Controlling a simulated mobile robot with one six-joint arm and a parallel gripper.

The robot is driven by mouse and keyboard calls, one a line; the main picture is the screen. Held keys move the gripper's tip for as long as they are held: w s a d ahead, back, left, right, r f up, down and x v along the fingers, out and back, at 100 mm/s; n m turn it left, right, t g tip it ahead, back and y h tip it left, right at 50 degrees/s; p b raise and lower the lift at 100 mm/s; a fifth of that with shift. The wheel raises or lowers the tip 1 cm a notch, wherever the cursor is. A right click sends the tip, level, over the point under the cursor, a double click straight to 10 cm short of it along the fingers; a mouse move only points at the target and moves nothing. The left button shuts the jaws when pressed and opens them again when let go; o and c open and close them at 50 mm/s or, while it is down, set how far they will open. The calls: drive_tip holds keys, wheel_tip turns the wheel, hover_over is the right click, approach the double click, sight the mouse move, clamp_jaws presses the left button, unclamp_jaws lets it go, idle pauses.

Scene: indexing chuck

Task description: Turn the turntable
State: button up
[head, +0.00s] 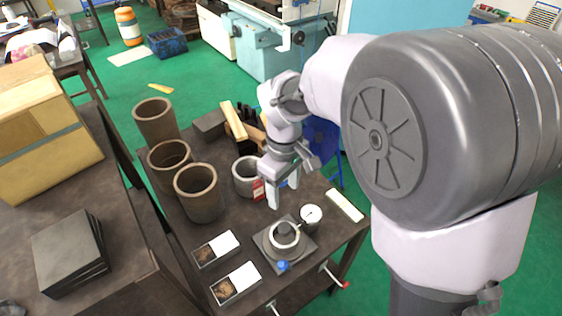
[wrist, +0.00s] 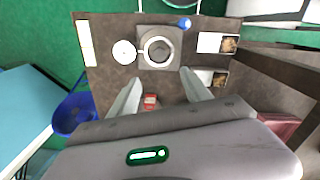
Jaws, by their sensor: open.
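The turntable is a grey chuck (head: 285,238) with a pale ring and a dark centre, set on a square dark base plate (head: 268,250) near the front of the dark workbench. A blue knob (head: 283,266) sits at its front edge. In the wrist view the turntable (wrist: 159,48) is at the top middle, with the blue knob (wrist: 185,23) beyond it. My gripper (head: 283,196) is open and empty, pointing down above the bench behind the turntable, apart from it. In the wrist view its two fingers (wrist: 160,84) frame the space before the turntable.
A round white dial (head: 311,216) stands right beside the turntable. Two small boxes with white labels (head: 236,283) lie to its left. A pale bar (head: 345,205) lies at the right edge.

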sight(285, 227)
drive_tip(key=f+b, duration=0.3)
drive_tip(key=f, duration=0.5)
drive_tip(key=f+b, duration=0.3)
drive_tip(key=f, duration=0.6)
drive_tip(key=shift+d, duration=0.2)
drive_tip(key=shift+c, duration=0.3)
clamp_jaws()
